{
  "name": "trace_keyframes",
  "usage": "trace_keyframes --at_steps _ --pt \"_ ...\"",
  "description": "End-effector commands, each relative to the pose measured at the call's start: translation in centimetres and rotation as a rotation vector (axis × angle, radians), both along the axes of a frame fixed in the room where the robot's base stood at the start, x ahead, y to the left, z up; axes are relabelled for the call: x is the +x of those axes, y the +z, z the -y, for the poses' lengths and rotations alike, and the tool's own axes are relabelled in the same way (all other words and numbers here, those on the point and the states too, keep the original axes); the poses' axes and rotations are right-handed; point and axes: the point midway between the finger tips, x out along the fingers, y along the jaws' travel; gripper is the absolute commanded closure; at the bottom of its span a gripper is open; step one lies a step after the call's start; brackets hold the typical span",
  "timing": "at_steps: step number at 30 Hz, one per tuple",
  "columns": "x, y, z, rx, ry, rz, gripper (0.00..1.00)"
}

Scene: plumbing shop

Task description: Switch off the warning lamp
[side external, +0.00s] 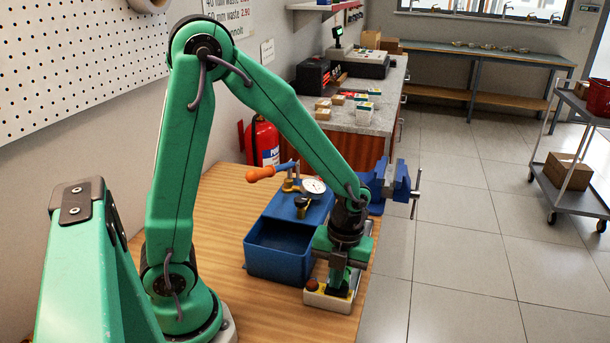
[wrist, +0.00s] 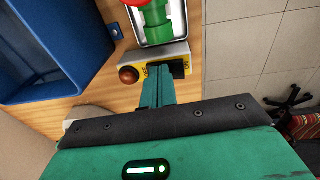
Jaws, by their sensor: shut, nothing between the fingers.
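The warning lamp (side external: 312,284) is a small dark red dome on the left end of a cream switch box (side external: 325,301) at the bench's front right. It also shows as a dull red-brown dome in the wrist view (wrist: 128,75). Beside it the box has a yellow plate with lettering, and a black rocker switch (wrist: 179,69) at its right. My gripper (wrist: 160,72) is shut and empty, pointing down over the box between the lamp and the rocker. Its fingertips hide part of the plate and the rocker's left edge. I cannot tell whether they touch it.
An open blue toolbox (side external: 275,255) stands left of the box, with a gauge (side external: 314,186) and an orange-handled tool (side external: 262,174) behind. A blue vise (side external: 390,180) is at the bench's far edge. A red and green fitting (wrist: 160,20) lies in a pale tray beyond the box.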

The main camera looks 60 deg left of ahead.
Motion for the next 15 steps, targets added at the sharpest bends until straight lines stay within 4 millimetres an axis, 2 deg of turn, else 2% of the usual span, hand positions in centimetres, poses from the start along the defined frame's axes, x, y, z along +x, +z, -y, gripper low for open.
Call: trace_keyframes --at_steps 15 --pt "0.81 0.24 0.80 0.002 -0.001 0.001 1.00"
